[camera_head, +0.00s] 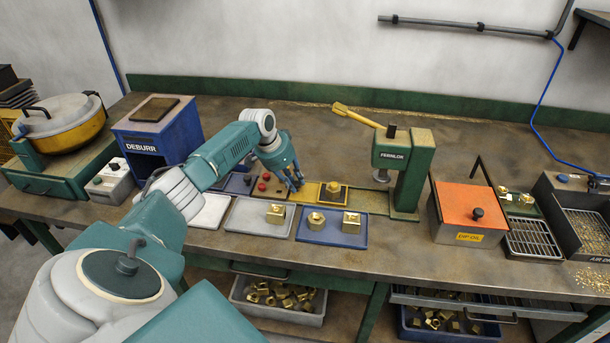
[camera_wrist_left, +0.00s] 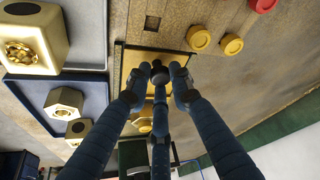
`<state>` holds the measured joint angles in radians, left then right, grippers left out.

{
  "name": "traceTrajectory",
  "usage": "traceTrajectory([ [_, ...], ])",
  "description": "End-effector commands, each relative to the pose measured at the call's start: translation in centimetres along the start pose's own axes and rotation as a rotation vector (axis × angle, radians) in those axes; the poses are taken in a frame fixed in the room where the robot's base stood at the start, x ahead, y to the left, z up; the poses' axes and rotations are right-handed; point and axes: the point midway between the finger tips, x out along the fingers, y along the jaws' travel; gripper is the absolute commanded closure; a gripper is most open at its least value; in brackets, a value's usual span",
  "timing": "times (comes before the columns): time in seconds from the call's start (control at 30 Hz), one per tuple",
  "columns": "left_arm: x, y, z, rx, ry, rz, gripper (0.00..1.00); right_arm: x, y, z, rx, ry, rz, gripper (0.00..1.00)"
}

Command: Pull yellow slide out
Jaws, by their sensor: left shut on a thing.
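The yellow slide (camera_head: 306,189) is a flat plate on the bench, between the red-button control box and the green press. It also shows in the wrist view (camera_wrist_left: 133,64), with a dark knob (camera_wrist_left: 158,72) standing on it. My left gripper (camera_head: 296,184) is above the slide's left end. In the wrist view its blue fingers (camera_wrist_left: 159,76) close around the dark knob. A brass block in a yellow holder (camera_head: 333,190) sits right of the gripper, in line with the slide. The fingertips partly hide the slide. My right gripper is not in view.
The green FERNLOK press (camera_head: 405,165) with a yellow lever (camera_head: 357,115) stands to the right. A blue tray (camera_head: 332,229) and a grey tray (camera_head: 258,221) with brass blocks lie in front. The control box (camera_head: 269,186) is close on the left.

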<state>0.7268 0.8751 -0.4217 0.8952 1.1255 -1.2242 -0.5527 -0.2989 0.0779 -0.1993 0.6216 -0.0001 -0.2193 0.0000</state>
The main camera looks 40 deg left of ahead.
Motion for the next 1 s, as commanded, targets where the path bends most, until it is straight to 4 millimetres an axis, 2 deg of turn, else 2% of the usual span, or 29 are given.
traceTrajectory([
  [0.23, -0.4, -0.5, -0.1, -0.001, 0.004, -0.011, 1.0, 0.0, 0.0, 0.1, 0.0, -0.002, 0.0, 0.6],
  [0.27, -0.4, -0.5, -0.1, -0.001, 0.005, -0.011, 0.73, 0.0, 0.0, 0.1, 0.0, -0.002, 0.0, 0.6],
  [0.33, -0.4, -0.5, -0.1, -0.002, 0.005, -0.011, 0.6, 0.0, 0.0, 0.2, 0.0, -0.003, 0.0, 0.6],
  [0.6, -0.2, -0.3, 0.0, -0.001, 0.001, -0.007, 0.6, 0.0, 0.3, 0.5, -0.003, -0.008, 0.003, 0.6],
  [0.73, -1.0, -0.4, 0.0, 0.0, 0.002, -0.007, 0.6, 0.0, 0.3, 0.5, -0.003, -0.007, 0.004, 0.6],
  [0.87, -3.1, -0.4, 0.0, 0.002, 0.002, -0.01, 0.6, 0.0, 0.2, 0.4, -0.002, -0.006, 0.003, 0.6],
  [1.0, -6.2, -0.5, 0.1, 0.001, 0.003, -0.01, 0.6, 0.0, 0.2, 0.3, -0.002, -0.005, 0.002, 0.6],
])
